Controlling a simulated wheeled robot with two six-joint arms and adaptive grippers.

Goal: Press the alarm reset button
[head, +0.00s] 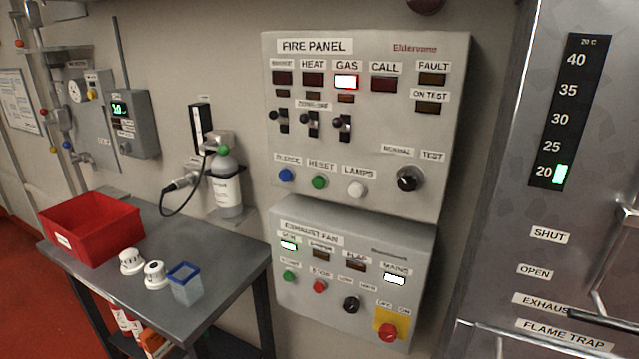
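The fire panel (365,120) is a light grey box on the wall in the middle of the head view. Its green button (319,182) sits under the RESET label, between a blue button (286,175) under a label that seems to read SILENCE and a white button (357,189) under LAMPS. The GAS window (346,82) is lit white; the HEAT, CALL and FAULT windows are dark. Neither of my grippers shows in the head view.
Below hangs the exhaust fan box (350,270) with its own buttons and a red knob (388,332). A metal cabinet (500,200) stands at the right. A table (215,260) at the left holds a red bin (92,225), two white detectors and a small clear blue-rimmed cup (186,285).

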